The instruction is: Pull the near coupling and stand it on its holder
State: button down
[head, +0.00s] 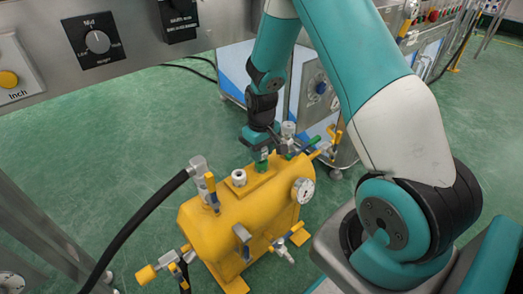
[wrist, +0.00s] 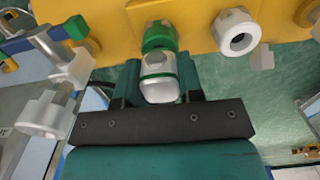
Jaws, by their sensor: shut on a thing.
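The coupling (wrist: 160,84) is a pale grey-white cap with green bands. In the wrist view it sits between the two fingers of my gripper (wrist: 159,86), which is shut on it. A green collar (wrist: 158,37) lies at its far end, against the yellow tank (wrist: 115,25). I cannot tell whether the coupling is still seated there. In the head view my gripper (head: 262,153) points down at the top of the yellow tank (head: 235,225), with green showing at its tip. I cannot make out which part is the coupling's holder.
A white ring-shaped fitting (head: 239,177) stands on the tank beside my gripper; the wrist view shows it too (wrist: 238,32). A valve with a black hose (head: 140,222) is at left. A pressure gauge (head: 303,190) is at right. Valves and a green handle crowd behind my gripper.

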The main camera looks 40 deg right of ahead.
jog(key=shift+f, duration=0.5)
dwell(0.7)
jog(key=shift+p, duration=0.6)
dwell(0.7)
dwell(0.5)
jog(key=c, duration=0.7)
grip_release()
jog(key=shift+f, duration=0.1)
notch_tip(320, 180, up, 18)
jog(key=p, duration=0.5)
jog(key=shift+f, duration=0.25)
